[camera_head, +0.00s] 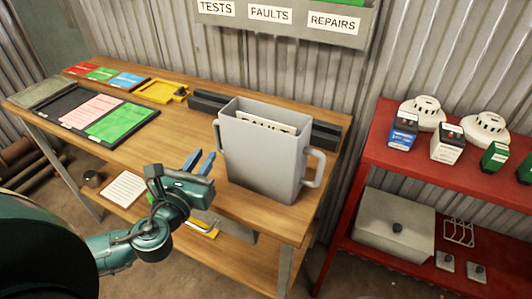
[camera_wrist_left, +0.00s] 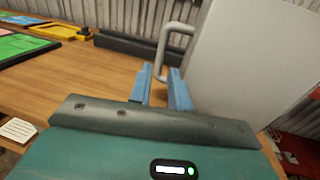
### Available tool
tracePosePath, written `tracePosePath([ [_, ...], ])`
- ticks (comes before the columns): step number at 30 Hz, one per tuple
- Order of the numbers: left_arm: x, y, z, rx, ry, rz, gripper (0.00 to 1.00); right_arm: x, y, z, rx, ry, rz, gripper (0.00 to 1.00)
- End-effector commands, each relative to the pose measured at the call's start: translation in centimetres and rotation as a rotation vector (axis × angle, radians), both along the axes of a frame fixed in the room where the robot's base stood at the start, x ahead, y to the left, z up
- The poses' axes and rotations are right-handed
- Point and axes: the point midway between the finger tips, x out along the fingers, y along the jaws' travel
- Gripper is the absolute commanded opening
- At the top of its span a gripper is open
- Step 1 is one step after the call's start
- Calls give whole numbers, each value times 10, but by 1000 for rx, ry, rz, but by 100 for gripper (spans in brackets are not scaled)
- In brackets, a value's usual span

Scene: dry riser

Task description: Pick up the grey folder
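The grey folder (camera_head: 262,155) is a tall, open-topped grey holder with a loop handle on each side and papers showing inside. It stands upright on the wooden table's right part. In the left wrist view the folder (camera_wrist_left: 255,60) fills the upper right, with its near handle (camera_wrist_left: 163,50) just beyond my fingertips. My left gripper (camera_head: 200,162) is left of the folder, its blue fingers pointing at that handle. The left gripper (camera_wrist_left: 160,70) is open with a gap between the fingers. Whether it touches the handle I cannot tell. My right gripper is not in view.
The wooden table (camera_head: 165,133) holds a dark tray (camera_head: 72,115) with pink and green sheets, a yellow frame (camera_head: 160,91) and dark bars (camera_head: 208,102) behind the folder. A red shelf (camera_head: 378,160) with detectors and small boxes stands close on the right. The table's middle is clear.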

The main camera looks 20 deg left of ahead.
Motion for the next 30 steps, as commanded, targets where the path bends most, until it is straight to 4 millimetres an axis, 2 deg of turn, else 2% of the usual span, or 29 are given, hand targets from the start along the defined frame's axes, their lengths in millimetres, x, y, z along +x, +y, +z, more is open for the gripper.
tracePosePath([
  [3, 18, 2, 1, -1, -2, 1, 19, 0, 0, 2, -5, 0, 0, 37],
  [11, 34, 3, 1, -3, 0, 0, 19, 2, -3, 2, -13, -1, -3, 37],
  [21, 77, 7, 2, -3, 1, 0, 19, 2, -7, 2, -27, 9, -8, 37],
  [30, 80, 7, 0, -3, 3, -1, 18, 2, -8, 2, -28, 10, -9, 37],
])
